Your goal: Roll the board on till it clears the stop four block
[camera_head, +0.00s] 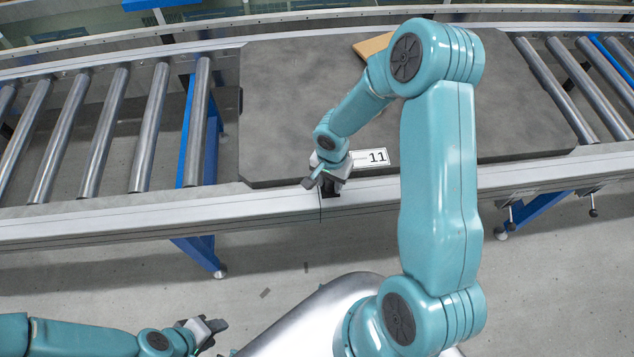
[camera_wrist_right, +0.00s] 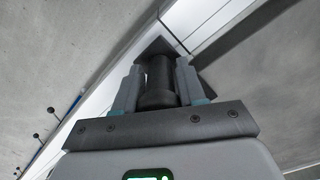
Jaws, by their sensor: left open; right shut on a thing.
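The board (camera_head: 290,100) is a large dark grey slab lying flat on the roller conveyor, its front edge along the near rail (camera_head: 250,206). A white label (camera_head: 370,157) reading 11 is by its front edge. My right gripper (camera_head: 326,183) is at the near rail by the board's front edge. It is shut on a dark cylindrical knob, seen between the fingers in the right wrist view (camera_wrist_right: 160,80). My left gripper (camera_head: 214,327) is open and empty, low at the left, apart from the conveyor. I cannot make out which part is the stop four block.
Bare rollers (camera_head: 110,130) show left of the board, and more rollers (camera_head: 575,75) at its right. A tan piece (camera_head: 374,45) lies on the board's far part, partly behind my right arm. Small levers (camera_head: 592,208) hang under the near rail at right. Blue legs (camera_head: 205,255) stand below.

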